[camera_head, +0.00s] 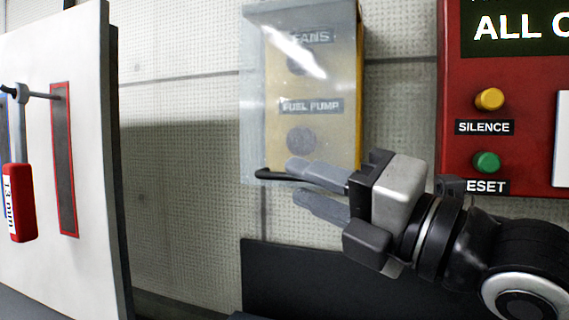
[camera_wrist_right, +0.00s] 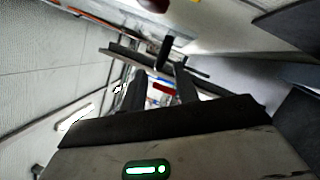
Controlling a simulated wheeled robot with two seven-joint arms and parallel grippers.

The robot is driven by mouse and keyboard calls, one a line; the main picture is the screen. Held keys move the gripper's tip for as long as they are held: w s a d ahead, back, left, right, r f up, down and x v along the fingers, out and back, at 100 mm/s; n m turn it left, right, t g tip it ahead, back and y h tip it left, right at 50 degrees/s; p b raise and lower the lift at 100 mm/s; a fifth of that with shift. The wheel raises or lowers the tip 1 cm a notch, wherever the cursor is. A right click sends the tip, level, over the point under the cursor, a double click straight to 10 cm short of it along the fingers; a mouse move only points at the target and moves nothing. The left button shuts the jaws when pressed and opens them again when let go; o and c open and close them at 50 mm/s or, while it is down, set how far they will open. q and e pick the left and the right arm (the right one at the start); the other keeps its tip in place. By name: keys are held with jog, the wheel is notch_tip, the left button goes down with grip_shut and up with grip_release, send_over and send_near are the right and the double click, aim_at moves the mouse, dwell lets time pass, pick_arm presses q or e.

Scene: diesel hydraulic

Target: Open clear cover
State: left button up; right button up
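The clear cover (camera_head: 252,110) hangs over the front of a yellow box (camera_head: 345,120) on the wall, in the head view. Labels FANS and FUEL PUMP and round dark controls show through it. A black handle (camera_head: 268,174) sticks out at the cover's lower edge. My right gripper (camera_head: 298,182) is at this handle, its two fingers apart, with the handle appearing to run between them. I cannot tell whether they touch it. In the right wrist view the fingers (camera_wrist_right: 161,88) also stand apart, with a dark bar beyond them. My left gripper is not in view.
A red panel (camera_head: 500,105) with a yellow SILENCE button (camera_head: 489,99) and a green RESET button (camera_head: 486,162) is on the right. A white board (camera_head: 85,120) with a hanging red-handled tool (camera_head: 20,205) stands at left. Bare wall lies between board and box.

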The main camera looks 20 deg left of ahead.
aim_at(289, 179)
jog(key=shift+p+x, duration=0.35)
jog(key=shift+x, duration=1.7)
grip_shut()
jog(key=shift+s, duration=0.1)
